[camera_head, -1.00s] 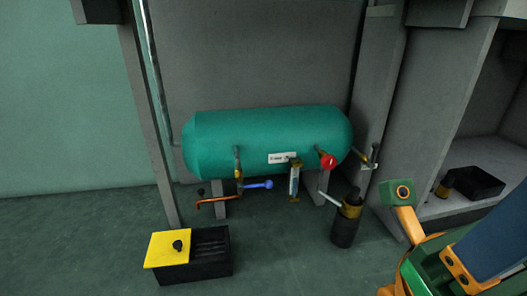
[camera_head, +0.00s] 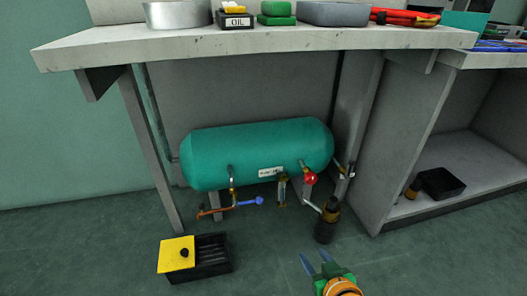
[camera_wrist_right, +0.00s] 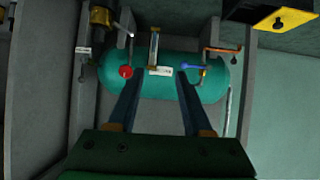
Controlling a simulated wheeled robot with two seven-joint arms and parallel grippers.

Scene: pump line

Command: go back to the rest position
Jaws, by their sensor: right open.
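My right gripper (camera_head: 315,258) shows at the bottom of the head view, right of centre. Its two blue fingers are apart with nothing between them. In the right wrist view the open fingers (camera_wrist_right: 156,85) point toward the green tank, which appears upside down there. The green tank (camera_head: 255,150) lies horizontally under the bench in the head view, with a red knob (camera_head: 311,178), a blue handle (camera_head: 250,201) and an orange handle (camera_head: 214,211) on its pipework. The gripper is in front of and apart from these. My left gripper is out of view.
A worktop (camera_head: 260,45) holding tins and tools spans the top of the head view. A black tray with a yellow lid (camera_head: 176,255) stands on the floor at left. A dark cylinder (camera_head: 325,226) stands under a pipe. A black box (camera_head: 441,184) sits on the right shelf.

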